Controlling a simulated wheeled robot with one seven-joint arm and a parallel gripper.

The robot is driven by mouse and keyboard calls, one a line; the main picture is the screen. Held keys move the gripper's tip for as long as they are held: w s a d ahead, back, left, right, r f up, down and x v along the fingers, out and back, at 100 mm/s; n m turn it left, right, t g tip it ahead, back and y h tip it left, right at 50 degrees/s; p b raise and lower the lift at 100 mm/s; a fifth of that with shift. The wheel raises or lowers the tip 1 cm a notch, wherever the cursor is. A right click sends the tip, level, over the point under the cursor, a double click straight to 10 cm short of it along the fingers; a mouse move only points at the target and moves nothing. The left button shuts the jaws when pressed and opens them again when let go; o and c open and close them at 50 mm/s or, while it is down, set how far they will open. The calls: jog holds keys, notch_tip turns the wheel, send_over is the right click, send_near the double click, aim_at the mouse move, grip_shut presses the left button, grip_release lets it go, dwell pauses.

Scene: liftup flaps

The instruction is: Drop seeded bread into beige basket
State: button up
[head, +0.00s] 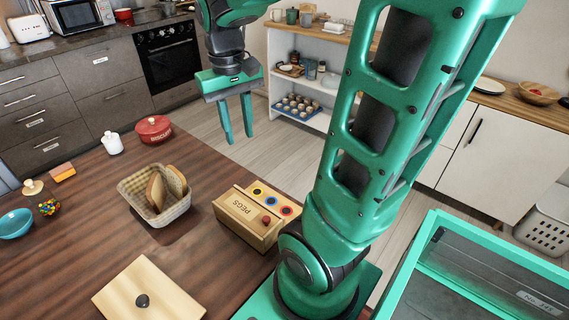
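A beige woven basket (172,213) stands on the brown wooden table. Two bread slices lean inside it, one on the left (155,191) and one on the right (176,181). I cannot tell from here which slice is seeded. No other bread shows in this view. My gripper (239,138) hangs in the air beyond the table's far right edge, behind and to the right of the basket. Its two green fingers point down and are apart, with nothing between them.
A wooden pegs box (245,220) stands right of the basket. A red pot (153,130) and a white jar (112,143) stand behind it. A teal bowl (15,223) and a small candy bowl (48,207) are left. A knobbed wooden lid (148,295) lies in front.

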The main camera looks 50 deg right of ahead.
jog(key=s+d+f+m, duration=0.1)
jog(key=s+f, duration=0.1)
jog(key=s, duration=0.5)
jog(key=s+f+m, duration=0.1)
jog(key=s+f, duration=0.1)
jog(key=s, duration=0.5)
jog(key=shift+d+f+m+y, duration=0.3)
jog(key=shift+d+f, duration=0.05)
jog(key=shift+f, duration=0.05)
jog(key=shift+w+f, duration=0.25)
jog(key=shift+w, duration=0.3)
